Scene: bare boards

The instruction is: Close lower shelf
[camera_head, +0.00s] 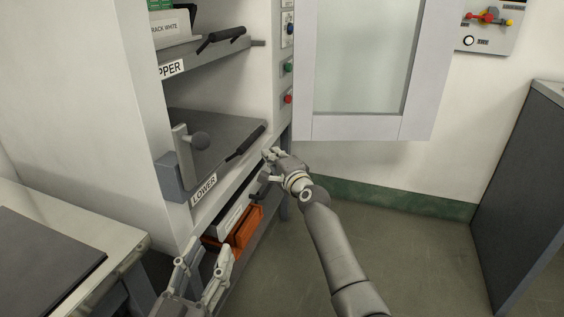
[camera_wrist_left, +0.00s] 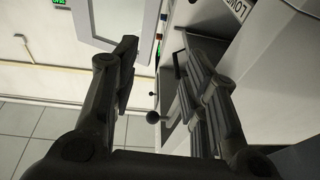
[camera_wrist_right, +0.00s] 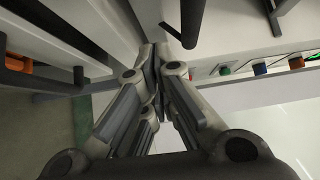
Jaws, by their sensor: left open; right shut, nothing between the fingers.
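The lower shelf (camera_head: 218,137) is a dark grey board in the white cabinet, with a "LOWER" label (camera_head: 204,190) on its front edge. My right gripper (camera_head: 270,155) is shut and empty, just right of and below the shelf's front edge. It also shows shut in the right wrist view (camera_wrist_right: 157,50). My left gripper (camera_head: 207,252) is open below the shelf's left end.
The upper shelf (camera_head: 205,55) is above, with its own handle (camera_head: 220,38). A glazed cabinet door (camera_head: 374,125) stands open at the right. An orange bin (camera_head: 246,226) lies below. A table (camera_head: 100,222) is at the left and a dark cabinet (camera_head: 520,190) at the right.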

